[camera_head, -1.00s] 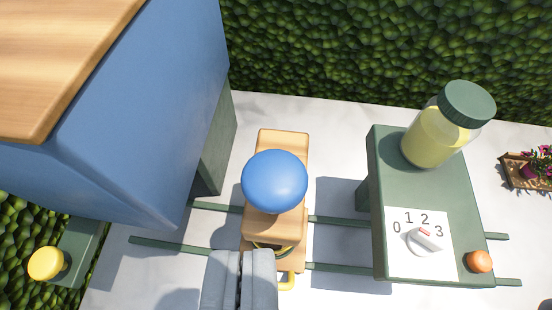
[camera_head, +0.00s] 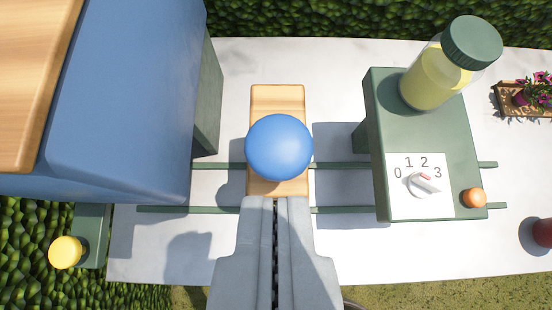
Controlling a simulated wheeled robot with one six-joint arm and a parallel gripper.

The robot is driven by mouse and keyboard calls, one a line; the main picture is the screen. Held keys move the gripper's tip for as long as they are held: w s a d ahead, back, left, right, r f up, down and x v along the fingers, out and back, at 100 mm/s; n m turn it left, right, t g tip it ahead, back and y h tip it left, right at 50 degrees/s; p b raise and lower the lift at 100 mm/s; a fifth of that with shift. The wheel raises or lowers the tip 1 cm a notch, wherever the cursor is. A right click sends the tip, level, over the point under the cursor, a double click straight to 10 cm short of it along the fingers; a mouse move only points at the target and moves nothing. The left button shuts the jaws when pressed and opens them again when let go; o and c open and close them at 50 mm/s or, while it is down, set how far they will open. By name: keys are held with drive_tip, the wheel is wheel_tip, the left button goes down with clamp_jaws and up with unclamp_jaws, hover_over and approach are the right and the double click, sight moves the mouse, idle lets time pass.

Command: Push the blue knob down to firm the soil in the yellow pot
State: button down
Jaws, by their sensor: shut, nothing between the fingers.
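The round blue knob (camera_head: 279,148) sits on top of a wooden stand (camera_head: 277,97) in the middle of the view. My gripper (camera_head: 276,203) is shut and empty. Its fingertips are just below the knob in the picture, over the near part of the stand. I cannot tell whether they touch anything. The yellow pot is hidden below the stand and my gripper, so its soil does not show.
Two green rails (camera_head: 340,165) run across the white table (camera_head: 260,55). At right stands a green block (camera_head: 432,137) with a jar (camera_head: 451,62), a numbered dial (camera_head: 422,184) and an orange button (camera_head: 474,198). A large blue housing (camera_head: 125,105) fills the left. A yellow button (camera_head: 66,252) is at lower left.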

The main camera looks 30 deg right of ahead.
hover_over(276, 140)
drive_tip(key=s+a, duration=0.1)
wheel_tip(276, 140, down, 7)
drive_tip(key=shift+s+f, duration=0.15)
drive_tip(key=shift+f, duration=0.05)
wheel_tip(276, 140, down, 2)
drive_tip(key=shift+s+f, duration=0.1)
drive_tip(key=shift+s, duration=0.05)
drive_tip(key=shift+f, duration=0.7)
drive_tip(key=shift+f, duration=2.7)
wheel_tip(276, 140, up, 4)
drive_tip(key=shift+r, duration=0.2)
drive_tip(key=v, duration=1)
